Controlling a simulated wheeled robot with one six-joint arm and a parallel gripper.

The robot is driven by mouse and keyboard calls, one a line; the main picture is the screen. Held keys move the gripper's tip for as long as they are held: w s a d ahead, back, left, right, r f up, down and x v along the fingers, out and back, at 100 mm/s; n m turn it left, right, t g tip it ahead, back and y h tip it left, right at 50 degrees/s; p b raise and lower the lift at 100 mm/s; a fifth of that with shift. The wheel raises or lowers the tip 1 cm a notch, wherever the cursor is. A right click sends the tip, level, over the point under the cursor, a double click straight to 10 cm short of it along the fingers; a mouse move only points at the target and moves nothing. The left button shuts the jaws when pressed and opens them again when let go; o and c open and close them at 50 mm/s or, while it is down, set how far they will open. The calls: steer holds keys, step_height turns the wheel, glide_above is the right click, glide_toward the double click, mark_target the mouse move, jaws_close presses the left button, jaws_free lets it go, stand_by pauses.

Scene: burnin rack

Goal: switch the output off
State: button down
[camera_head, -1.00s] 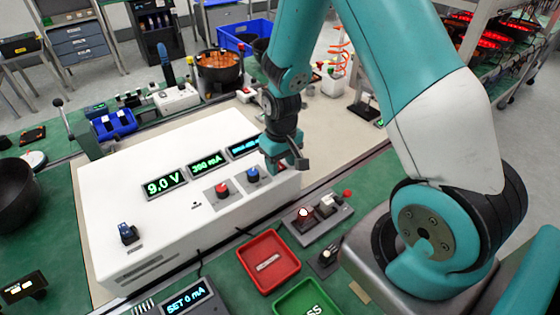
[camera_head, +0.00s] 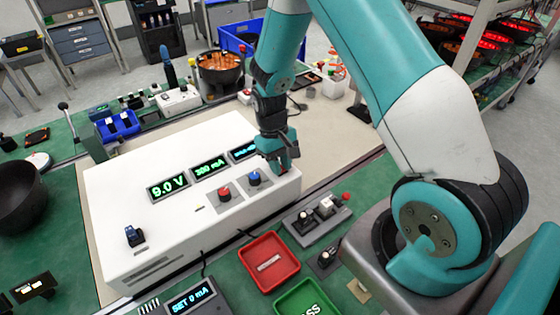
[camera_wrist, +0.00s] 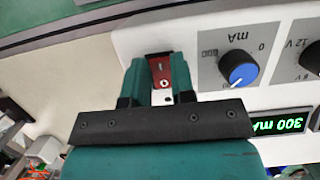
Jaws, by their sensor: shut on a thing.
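The white power supply (camera_head: 130,195) stands on the bench, its displays showing 9.0 V, 300 mA and a third text partly blocked by my gripper. My gripper (camera_head: 280,160) is at the right end of its top panel, beside the blue knob (camera_head: 254,178). In the wrist view my gripper (camera_wrist: 160,78) has its fingers around a small red switch (camera_wrist: 162,72) with a dark end. The blue knob (camera_wrist: 240,70) is just right of it there, apart from the fingers. The switch itself is hidden in the head view.
A red knob (camera_head: 224,194) is left of the blue one. A red tray (camera_head: 250,275), a green tray (camera_head: 290,300) and a grey switch block (camera_head: 318,225) lie in front. A SET 0 mA display (camera_head: 190,300) is near the front edge.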

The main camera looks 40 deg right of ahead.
steer(key=c, duration=1)
jaws_free()
steer(key=shift+o, duration=0.2)
steer(key=b+v, duration=0.3)
steer(key=v, duration=1.4)
steer(key=shift+r, duration=0.25)
steer(key=s+a+r+n+t+y, duration=0.1)
steer(key=s+a+r+n+y, duration=0.1)
steer(key=s+a, duration=0.6)
steer(key=s+a+r+n+t+y, duration=0.2)
steer(key=s+a+r+n, duration=0.3)
steer(key=s+a, duration=0.4)
steer(key=s, duration=0.6)
steer(key=shift+s, duration=0.2)
